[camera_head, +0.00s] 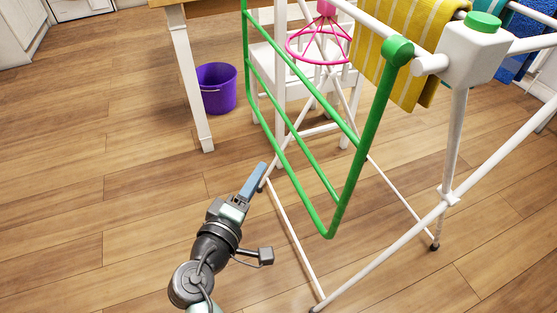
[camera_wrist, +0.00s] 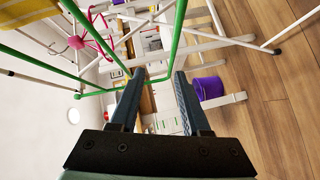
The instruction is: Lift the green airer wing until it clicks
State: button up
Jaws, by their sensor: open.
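The green airer wing (camera_head: 373,122) is a tubular frame hanging steeply down from the white airer at a green hinge knob (camera_head: 397,50). Its lowest corner is just above the floor. My gripper (camera_head: 256,178) is low, to the left of the wing's lower part, and appears apart from it. In the wrist view, my gripper (camera_wrist: 160,75) has its two fingers spread with nothing clearly between them. A white joint block (camera_head: 468,55) with a green cap (camera_head: 483,22) sits at the top right.
White airer legs (camera_head: 295,240) cross the floor close to my gripper. A yellow striped towel (camera_head: 405,45) hangs on the airer, with a pink round hanger (camera_head: 318,62) beside it. Behind are a white chair, a table leg (camera_head: 190,85) and a purple bucket (camera_head: 217,88). Floor at left is clear.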

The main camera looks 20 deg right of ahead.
aim_at(283, 156)
jog(key=shift+n, duration=0.6)
jog(key=shift+w+d+f+b, duration=0.8)
jog(key=shift+w+d+b, duration=0.1)
jog(key=shift+w+d, duration=0.55)
jog(key=shift+w+d+f+b, duration=0.9)
jog(key=shift+w+d, duration=0.35)
jog(key=shift+d, duration=0.25)
jog(key=shift+w+d+f+b, duration=0.75)
jog(key=shift+w+d+b, duration=0.2)
jog(key=shift+w+d, duration=0.5)
jog(key=shift+s, duration=0.1)
jog(key=shift+c, duration=0.4)
grip_shut()
jog(key=shift+g+h, duration=0.3)
